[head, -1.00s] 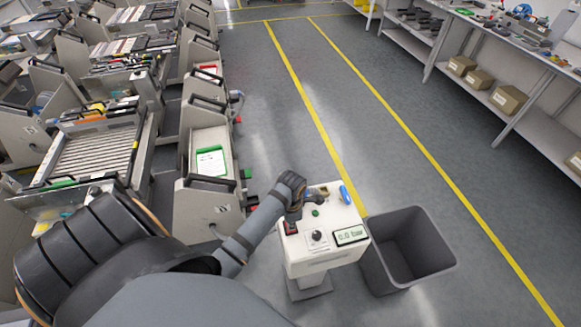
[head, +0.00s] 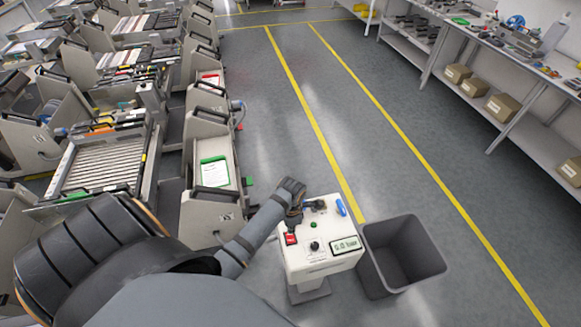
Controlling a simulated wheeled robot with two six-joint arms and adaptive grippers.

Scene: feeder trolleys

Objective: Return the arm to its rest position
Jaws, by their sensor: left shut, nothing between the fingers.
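My left arm reaches in from the lower left. Its gripper (head: 291,222) is shut and empty, just above the far left part of a white control box (head: 322,269) on a stand. A red switch (head: 290,239) shows just below the fingertips; I cannot tell whether they touch it. The box top also has a black knob (head: 314,246), a small green button (head: 313,225), a blue handle (head: 341,207) and a lit display (head: 346,245), whose text is too small to read surely. My right gripper is not in view.
A grey open bin (head: 401,256) stands right of the box. Feeder trolleys (head: 207,212) line the left side. A workbench with shelves (head: 505,119) holding cardboard boxes (head: 502,107) runs along the right.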

